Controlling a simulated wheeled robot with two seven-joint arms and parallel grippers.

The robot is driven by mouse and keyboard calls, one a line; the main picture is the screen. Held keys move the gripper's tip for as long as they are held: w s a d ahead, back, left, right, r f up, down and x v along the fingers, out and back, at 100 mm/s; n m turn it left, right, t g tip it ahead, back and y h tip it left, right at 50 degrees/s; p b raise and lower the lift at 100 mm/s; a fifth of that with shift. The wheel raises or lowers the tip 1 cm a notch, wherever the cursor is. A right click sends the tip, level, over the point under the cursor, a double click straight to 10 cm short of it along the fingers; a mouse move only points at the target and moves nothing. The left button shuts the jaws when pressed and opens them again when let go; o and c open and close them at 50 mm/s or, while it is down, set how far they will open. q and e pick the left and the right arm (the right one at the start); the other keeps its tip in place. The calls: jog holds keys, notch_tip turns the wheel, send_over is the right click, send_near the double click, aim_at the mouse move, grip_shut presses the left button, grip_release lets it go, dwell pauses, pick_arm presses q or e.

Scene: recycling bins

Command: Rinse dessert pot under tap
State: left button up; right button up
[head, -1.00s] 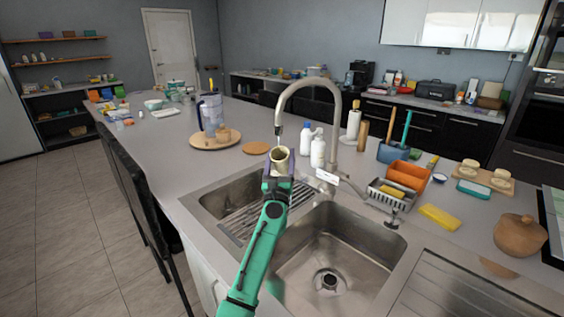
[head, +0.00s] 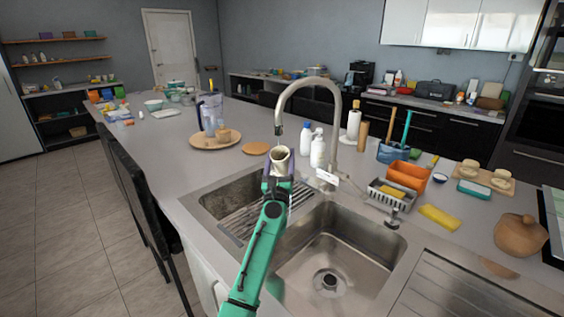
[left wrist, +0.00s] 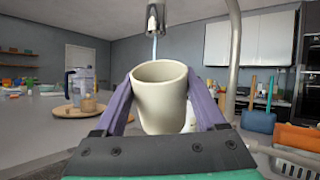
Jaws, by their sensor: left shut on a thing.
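The dessert pot (head: 281,160) is a small cream cup, open at the top. My left gripper (head: 278,180) is shut on it and holds it upright above the left basin of the sink (head: 335,258). In the left wrist view the purple fingers clasp the pot (left wrist: 160,95) from both sides. The tall curved metal tap (head: 313,82) arches over the sink with its spout just above the pot. A thin bluish stream of water (left wrist: 154,50) comes down from the spout toward the pot's mouth in the left wrist view. The right gripper is in neither view.
White bottles (head: 318,150) stand behind the pot. A grey caddy (head: 390,196), an orange container (head: 407,176) and a yellow sponge (head: 439,218) lie right of the tap. A jug (head: 211,112) stands on a round board to the left. The right basin is empty.

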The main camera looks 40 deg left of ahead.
aim_at(275, 162)
pick_arm(q)
jog(key=shift+s+d+p, duration=0.2)
jog(key=shift+s+p, duration=0.25)
jog(key=shift+s, duration=0.1)
jog(key=s, duration=0.1)
jog(key=s+p, duration=0.1)
jog(key=shift+s+d+r, duration=0.1)
jog(key=shift+s+d, duration=0.2)
jog(key=shift+d, duration=0.05)
jog(key=s, duration=0.2)
jog(key=s+d, duration=0.1)
jog(key=s, duration=0.1)
jog(key=shift+p, duration=0.4)
dwell(0.4)
